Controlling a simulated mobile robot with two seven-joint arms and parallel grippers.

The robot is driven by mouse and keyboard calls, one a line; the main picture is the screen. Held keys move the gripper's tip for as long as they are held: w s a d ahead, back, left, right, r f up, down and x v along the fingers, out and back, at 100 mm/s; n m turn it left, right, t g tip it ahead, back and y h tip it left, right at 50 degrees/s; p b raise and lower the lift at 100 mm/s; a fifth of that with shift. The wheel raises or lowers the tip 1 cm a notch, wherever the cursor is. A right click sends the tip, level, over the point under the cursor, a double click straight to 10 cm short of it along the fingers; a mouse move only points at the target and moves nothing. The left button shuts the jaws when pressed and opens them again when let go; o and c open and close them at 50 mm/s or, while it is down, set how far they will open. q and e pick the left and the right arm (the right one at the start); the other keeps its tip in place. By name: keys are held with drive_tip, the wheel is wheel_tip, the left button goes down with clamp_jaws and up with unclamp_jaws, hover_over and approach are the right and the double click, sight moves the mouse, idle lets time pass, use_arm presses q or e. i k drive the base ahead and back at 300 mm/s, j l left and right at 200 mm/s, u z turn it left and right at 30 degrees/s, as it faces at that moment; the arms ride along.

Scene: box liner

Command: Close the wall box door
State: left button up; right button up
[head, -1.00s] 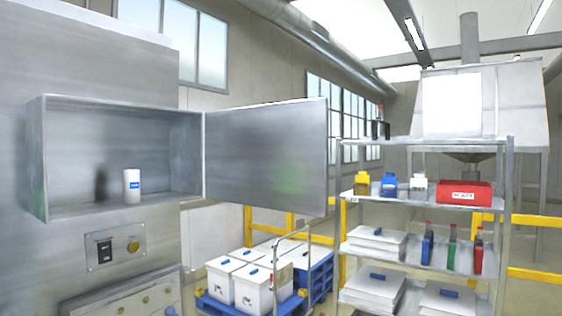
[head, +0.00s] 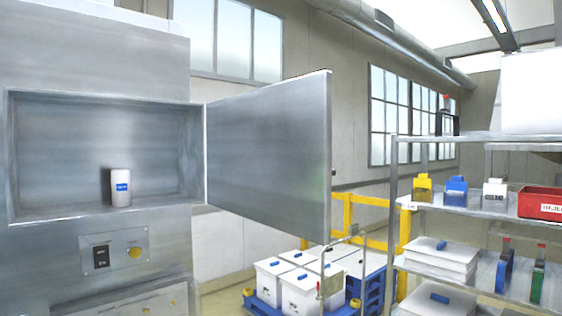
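The grey metal wall box (head: 110,150) is mounted at the left in the head view, with its front open toward me. Its door (head: 268,155) is hinged on the box's right side and stands swung wide open to the right. A white cylindrical container (head: 120,187) with a blue label stands upright inside the box on its floor. Neither of my grippers shows in the head view.
A control panel (head: 116,250) with a switch and a yellow knob is below the box. White lidded boxes (head: 299,292) sit on a blue pallet beyond the door. A metal shelf rack (head: 470,212) with bottles and a red bin (head: 541,204) stands at the right.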

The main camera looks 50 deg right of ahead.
sight(269, 149)
drive_tip(key=l, duration=0.55)
drive_tip(key=l+u, duration=0.15)
drive_tip(key=l, duration=0.35)
drive_tip(key=l+u, duration=0.1)
drive_tip(key=l, duration=1)
drive_tip(key=i, duration=0.05)
